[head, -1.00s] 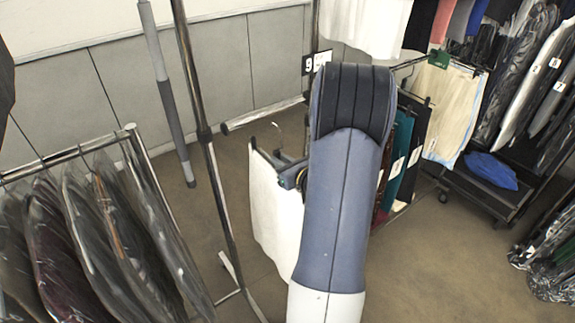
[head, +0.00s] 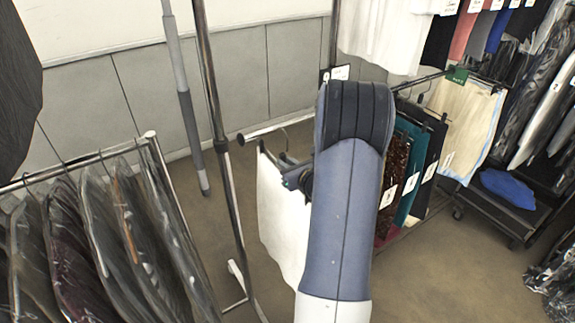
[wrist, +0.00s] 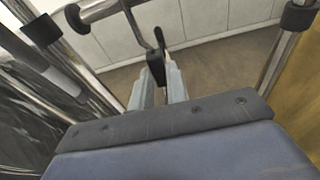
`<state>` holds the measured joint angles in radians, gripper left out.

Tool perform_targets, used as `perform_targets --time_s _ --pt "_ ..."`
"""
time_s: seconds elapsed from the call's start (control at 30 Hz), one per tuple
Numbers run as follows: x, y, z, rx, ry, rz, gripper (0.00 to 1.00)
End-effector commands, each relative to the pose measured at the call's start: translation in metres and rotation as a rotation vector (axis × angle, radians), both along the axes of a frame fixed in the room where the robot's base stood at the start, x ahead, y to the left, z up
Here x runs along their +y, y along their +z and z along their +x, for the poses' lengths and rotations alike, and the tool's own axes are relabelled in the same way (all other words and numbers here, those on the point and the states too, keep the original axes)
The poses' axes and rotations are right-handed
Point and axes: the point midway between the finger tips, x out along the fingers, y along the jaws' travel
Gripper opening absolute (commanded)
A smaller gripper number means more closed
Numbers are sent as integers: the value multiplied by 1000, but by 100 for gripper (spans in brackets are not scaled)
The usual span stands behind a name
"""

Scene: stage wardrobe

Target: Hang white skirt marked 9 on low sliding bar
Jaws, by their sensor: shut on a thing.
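The white skirt (head: 277,218) hangs below my gripper in the head view, partly hidden by my arm; no number shows on it. My gripper (wrist: 153,92) is shut on the skirt's hanger (wrist: 156,68), at a dark part between the fingers. The hanger's hook (wrist: 160,40) stands up beyond the fingertips, close to the low bar. The low sliding bar (head: 268,130) sticks out to the left with a dark end cap, which also shows in the wrist view (wrist: 96,10). Whether the hook touches the bar, I cannot tell.
A chrome upright (head: 215,130) stands left of the skirt. A rack of plastic-covered garments (head: 110,230) is at the lower left. Tagged dark and teal garments (head: 408,175) hang right of my arm, with a cream garment (head: 468,125) beyond. White clothes (head: 385,30) hang above.

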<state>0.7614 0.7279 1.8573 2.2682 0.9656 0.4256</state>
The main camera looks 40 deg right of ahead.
Motion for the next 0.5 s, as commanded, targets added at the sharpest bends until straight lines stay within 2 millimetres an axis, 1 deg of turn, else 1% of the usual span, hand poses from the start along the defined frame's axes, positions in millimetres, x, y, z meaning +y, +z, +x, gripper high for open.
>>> perform_targets --time_s 0.37,0.5 --pt "0 3 0 -3 0 0 0" --pt "0 2 4 -3 1 0 0"
